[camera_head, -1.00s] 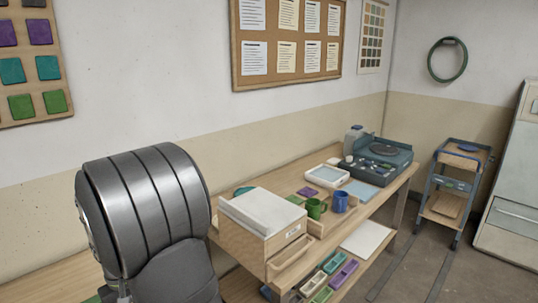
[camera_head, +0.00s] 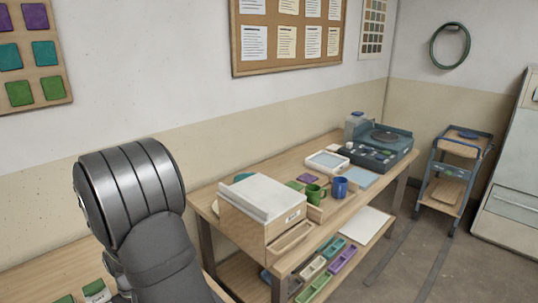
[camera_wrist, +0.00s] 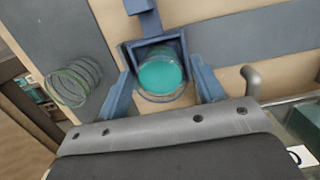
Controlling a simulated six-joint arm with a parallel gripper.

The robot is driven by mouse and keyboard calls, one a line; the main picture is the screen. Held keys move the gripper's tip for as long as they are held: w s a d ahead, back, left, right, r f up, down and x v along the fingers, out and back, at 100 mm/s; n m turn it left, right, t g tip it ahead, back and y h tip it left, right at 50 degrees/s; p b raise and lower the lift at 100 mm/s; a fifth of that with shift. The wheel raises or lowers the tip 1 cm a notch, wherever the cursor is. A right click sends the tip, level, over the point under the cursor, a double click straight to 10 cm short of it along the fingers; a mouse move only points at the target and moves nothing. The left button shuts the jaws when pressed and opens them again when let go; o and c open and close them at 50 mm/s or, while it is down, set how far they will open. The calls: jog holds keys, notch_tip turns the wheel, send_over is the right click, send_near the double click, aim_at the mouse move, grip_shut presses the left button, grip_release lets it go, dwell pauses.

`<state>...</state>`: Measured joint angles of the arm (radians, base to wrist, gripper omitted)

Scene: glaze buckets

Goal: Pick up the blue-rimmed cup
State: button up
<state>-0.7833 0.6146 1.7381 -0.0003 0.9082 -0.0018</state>
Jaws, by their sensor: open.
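No cup with a clearly blue rim can be made out. In the head view a plain blue mug (camera_head: 340,187) stands upright on the wooden bench, beside a green mug (camera_head: 315,193). In the wrist view my gripper (camera_wrist: 161,73) is open, with one blue finger on each side of a round teal-topped object (camera_wrist: 160,75). A square blue frame (camera_wrist: 134,52) borders that object on its far side. I cannot tell whether the fingers touch it. The gripper is not visible in the head view.
A wooden box with a pale top (camera_head: 262,192) stands at the bench's near end. A white tray (camera_head: 327,163) and a blue-grey machine (camera_head: 380,148) stand farther along. Coloured trays (camera_head: 312,268) lie on the lower shelf. A wire coil (camera_wrist: 75,83) lies left of the gripper.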

jog(key=c, duration=0.6)
notch_tip(320, 180, up, 8)
jog(key=shift+f, duration=0.25)
dwell(0.4)
